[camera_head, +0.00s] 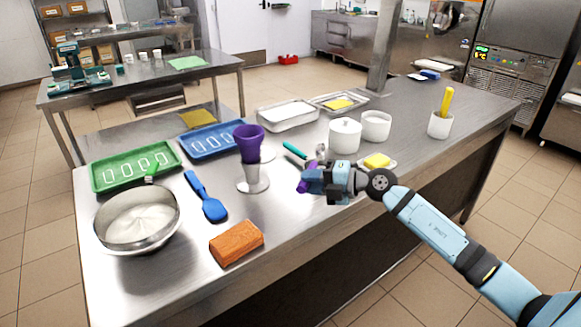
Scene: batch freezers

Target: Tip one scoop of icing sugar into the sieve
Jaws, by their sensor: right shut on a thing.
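A white lidded pot (345,138) and a white pot (376,127) stand behind the gripper. My left gripper is not in view.
Green (174,156) and blue (187,147) trays lie behind. A teal-handled tool (294,151) and yellow block (377,161) are near the gripper.

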